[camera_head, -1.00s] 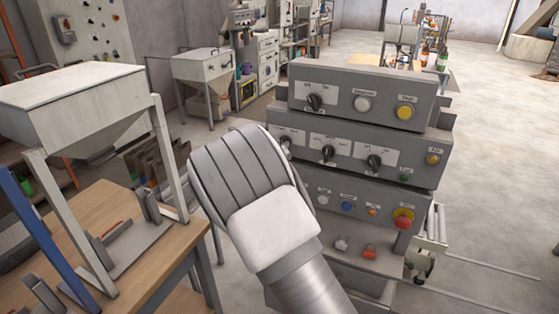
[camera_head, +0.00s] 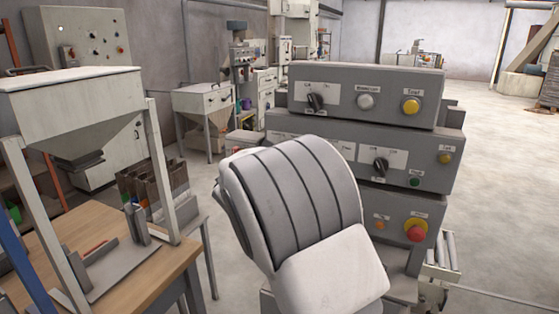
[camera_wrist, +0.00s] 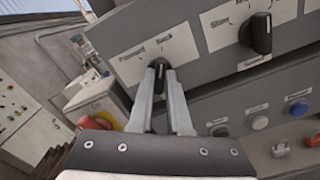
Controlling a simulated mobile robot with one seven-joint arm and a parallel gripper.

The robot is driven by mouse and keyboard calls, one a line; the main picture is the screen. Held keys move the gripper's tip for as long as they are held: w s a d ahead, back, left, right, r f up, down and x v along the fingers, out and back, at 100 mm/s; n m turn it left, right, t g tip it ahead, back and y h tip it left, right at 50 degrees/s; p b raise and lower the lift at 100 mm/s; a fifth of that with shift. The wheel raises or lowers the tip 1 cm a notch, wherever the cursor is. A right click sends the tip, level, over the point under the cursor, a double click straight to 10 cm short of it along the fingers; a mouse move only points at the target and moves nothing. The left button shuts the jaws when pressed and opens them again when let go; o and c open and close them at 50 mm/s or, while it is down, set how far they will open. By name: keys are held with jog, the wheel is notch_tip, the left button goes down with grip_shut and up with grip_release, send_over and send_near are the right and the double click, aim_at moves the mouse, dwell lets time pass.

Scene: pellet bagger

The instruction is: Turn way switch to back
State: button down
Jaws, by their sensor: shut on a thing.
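The way switch (camera_wrist: 159,69), a small black knob on a white label plate with "Forward" at its left, sits on a grey panel in the wrist view. My gripper (camera_wrist: 161,78) has its two pale fingers on either side of the knob, shut on it. The knob looks roughly upright in the picture; its exact pointing is hard to tell between the fingers. In the head view my arm hides the switch and my gripper; only the right part of the middle panel (camera_head: 425,172) shows clearly.
In the wrist view another black knob (camera_wrist: 261,33) is right of the fingers, and white and blue buttons (camera_wrist: 299,108) are below. In the head view a red stop button (camera_head: 416,231) is low on the right. A wooden table (camera_head: 130,262) stands at left.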

dwell(0.4)
jog(key=c, duration=0.9)
grip_release()
jog(key=shift+o, duration=0.2)
jog(key=shift+s, duration=0.1)
jog(key=v, duration=1.7)
jog(key=shift+s, duration=0.15)
